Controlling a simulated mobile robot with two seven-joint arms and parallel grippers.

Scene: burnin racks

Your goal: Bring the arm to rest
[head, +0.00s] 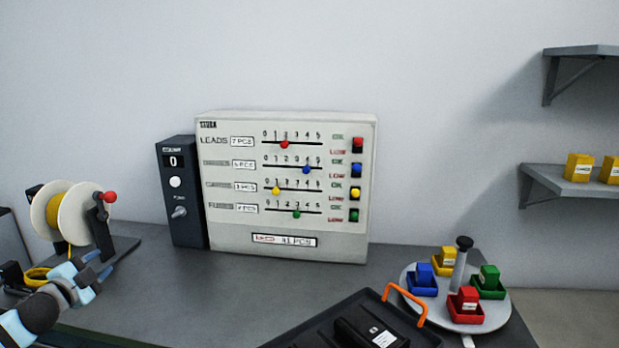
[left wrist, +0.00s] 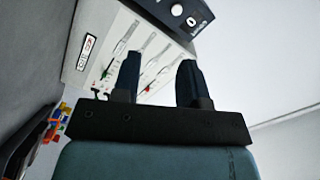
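My left gripper (head: 98,266) is at the lower left in the head view, above the bench and in front of the wire spool. In the left wrist view my left gripper (left wrist: 158,72) shows two dark fingers set apart with nothing between them. The panel with sliders stands beyond the fingers, tilted in that view. My right gripper is not in view.
The slider panel (head: 286,218) and dark counter box (head: 181,217) stand at the bench's back. A spool (head: 75,216) is left. A black tray (head: 300,335) with an orange handle (head: 406,300) is in front; a turntable (head: 448,318) with coloured bins is right.

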